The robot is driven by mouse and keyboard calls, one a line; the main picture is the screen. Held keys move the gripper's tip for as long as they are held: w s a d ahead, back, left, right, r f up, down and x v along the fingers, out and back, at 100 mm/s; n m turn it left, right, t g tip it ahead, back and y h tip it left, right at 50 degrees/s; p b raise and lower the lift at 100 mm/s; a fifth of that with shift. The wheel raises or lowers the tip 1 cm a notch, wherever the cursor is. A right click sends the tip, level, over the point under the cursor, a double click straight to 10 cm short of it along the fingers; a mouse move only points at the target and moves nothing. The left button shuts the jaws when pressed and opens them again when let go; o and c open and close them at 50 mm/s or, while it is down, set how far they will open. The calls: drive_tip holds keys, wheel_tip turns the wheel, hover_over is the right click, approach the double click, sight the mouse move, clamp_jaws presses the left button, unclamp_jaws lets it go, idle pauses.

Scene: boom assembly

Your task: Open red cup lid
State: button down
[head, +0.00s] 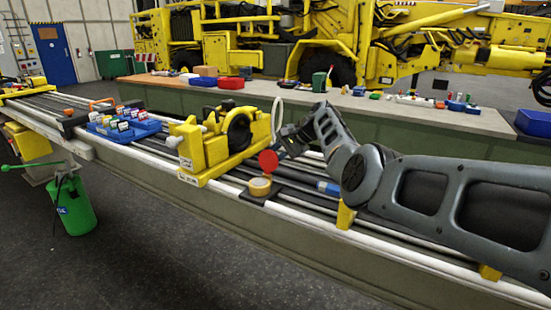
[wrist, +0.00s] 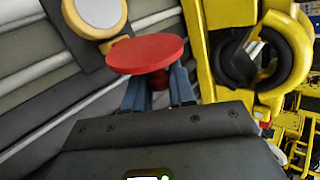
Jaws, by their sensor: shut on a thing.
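The red cup lid (head: 268,161) is held up by my gripper (head: 280,150), which is shut on it. In the wrist view the lid (wrist: 146,54) is a flat red disc with a stem below it, and the blue fingers of my gripper (wrist: 159,92) close on that stem. The cup (head: 260,187) is a small yellowish round container with a pale top face. The cup (wrist: 98,15) shows at the top left of the wrist view.
A yellow machine fixture (head: 205,145) with a black ring stands left of the cup. A blue tray (head: 125,130) with small containers lies farther left. A long bench (head: 420,112) with assorted parts runs behind. A green sprayer (head: 73,205) stands on the floor.

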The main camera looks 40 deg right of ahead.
drive_tip(key=shift+w+d+y+b, duration=0.15)
drive_tip(key=shift+w+y+b, duration=0.05)
drive_tip(key=shift+y+b, duration=0.15)
drive_tip(key=shift+d, duration=0.1)
idle(0.3)
drive_tip(key=c, duration=1.1)
unclamp_jaws()
drive_tip(key=shift+f, duration=0.15)
drive_tip(key=shift+o, duration=0.2)
drive_tip(key=shift+s, duration=0.1)
drive_tip(key=v, duration=0.7)
drive_tip(key=shift+d+r, duration=0.15)
drive_tip(key=shift+r, duration=0.1)
drive_tip(key=shift+s, duration=0.15)
